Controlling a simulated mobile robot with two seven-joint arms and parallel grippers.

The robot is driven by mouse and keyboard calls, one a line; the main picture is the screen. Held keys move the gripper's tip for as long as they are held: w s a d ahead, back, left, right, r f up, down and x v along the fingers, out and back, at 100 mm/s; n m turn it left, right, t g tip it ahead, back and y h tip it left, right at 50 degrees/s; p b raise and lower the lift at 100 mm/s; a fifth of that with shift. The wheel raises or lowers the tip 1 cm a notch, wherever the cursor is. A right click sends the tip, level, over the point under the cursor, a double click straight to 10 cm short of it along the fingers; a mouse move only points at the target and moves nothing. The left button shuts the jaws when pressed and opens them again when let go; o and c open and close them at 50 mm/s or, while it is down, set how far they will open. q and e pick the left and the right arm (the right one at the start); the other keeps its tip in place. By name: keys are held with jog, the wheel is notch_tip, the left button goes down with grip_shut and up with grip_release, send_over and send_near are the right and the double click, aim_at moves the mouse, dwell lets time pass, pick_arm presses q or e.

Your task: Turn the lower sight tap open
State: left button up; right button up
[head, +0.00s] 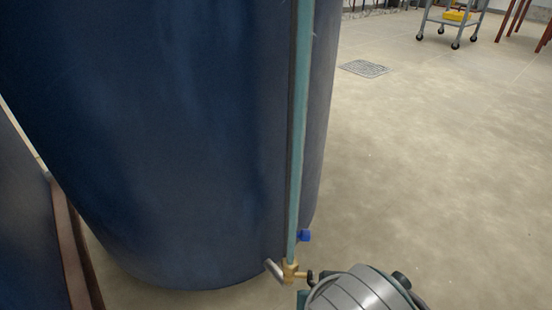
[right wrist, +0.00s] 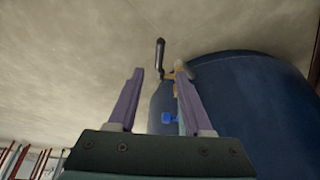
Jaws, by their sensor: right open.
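The lower sight tap (head: 290,271) is a brass fitting at the foot of the sight tube (head: 298,130), beside a large blue tank (head: 170,140). A short grey pipe joins it on the left. In the right wrist view, the brass (right wrist: 179,70) shows by the right fingertip, with a dark lever (right wrist: 160,56) beyond the gap between the fingers. My right gripper (right wrist: 158,76) is open and empty, its purple fingers to either side of that gap. Contact cannot be told. In the head view my right arm mostly hides the gripper. My left gripper is not in view.
A small blue part (head: 304,236) sits just above the tap, and also shows between my fingers (right wrist: 168,118). Bare floor (head: 440,170) lies to the right, with a drain grate (head: 364,69) and a wheeled cart (head: 451,20) farther back. A brown frame (head: 72,240) stands at left.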

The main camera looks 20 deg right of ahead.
jog(key=b+x, duration=0.7)
jog(key=x, duration=0.1)
jog(key=shift+f, duration=0.35)
grip_shut()
jog(key=shift+r, duration=0.1)
dwell(0.9)
